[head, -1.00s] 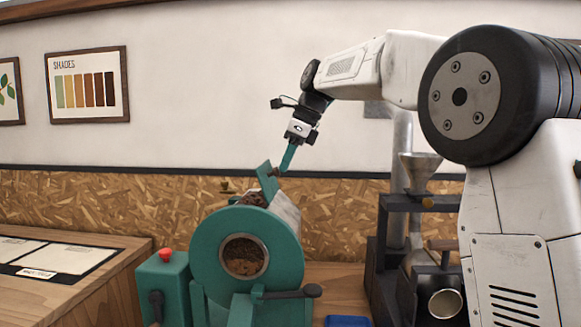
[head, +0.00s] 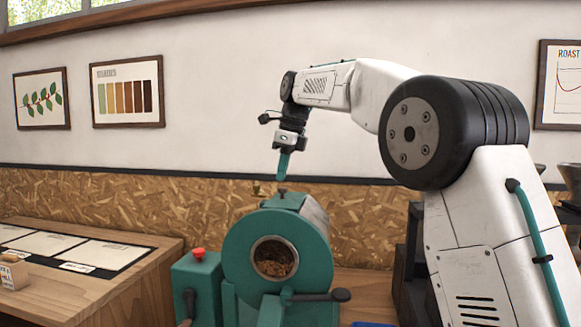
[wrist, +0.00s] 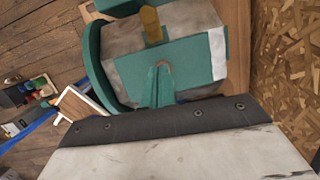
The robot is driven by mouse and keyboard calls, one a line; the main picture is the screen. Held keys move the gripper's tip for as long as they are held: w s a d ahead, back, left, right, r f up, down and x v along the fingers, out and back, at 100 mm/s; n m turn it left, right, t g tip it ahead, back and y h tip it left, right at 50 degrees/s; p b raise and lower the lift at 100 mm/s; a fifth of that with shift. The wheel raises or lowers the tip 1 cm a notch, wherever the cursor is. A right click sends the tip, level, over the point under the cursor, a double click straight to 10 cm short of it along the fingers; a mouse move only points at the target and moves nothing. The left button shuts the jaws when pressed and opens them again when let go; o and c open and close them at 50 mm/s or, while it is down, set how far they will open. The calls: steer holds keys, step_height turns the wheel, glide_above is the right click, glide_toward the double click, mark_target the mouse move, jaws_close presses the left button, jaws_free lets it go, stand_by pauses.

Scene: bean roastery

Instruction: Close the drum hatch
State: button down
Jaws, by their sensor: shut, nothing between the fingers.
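The roaster drum (head: 318,215) is a grey cylinder with a teal front ring and a round window showing brown beans. Its teal drum hatch (head: 287,202) lies down over the top opening, with a small dark knob (head: 282,191) on it. In the wrist view the hatch (wrist: 195,62) lies flat across the grey drum and no beans show on top. My gripper (head: 283,174) is shut and empty, pointing down just above the knob. I cannot tell whether it touches.
A teal control box (head: 198,285) with a red button stands left of the drum. A dark handle (head: 340,295) sticks out at its front right. A wooden table (head: 135,280) with paper sheets is at the left. The chipboard wall (head: 100,195) is behind.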

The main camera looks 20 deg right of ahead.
mark_target(274, 198)
steer(key=shift+w+a+f, duration=0.25)
steer(key=shift+a+f, duration=0.3)
steer(key=shift+w+a+f, duration=0.25)
steer(key=shift+a+f, duration=0.25)
steer(key=shift+f, duration=0.05)
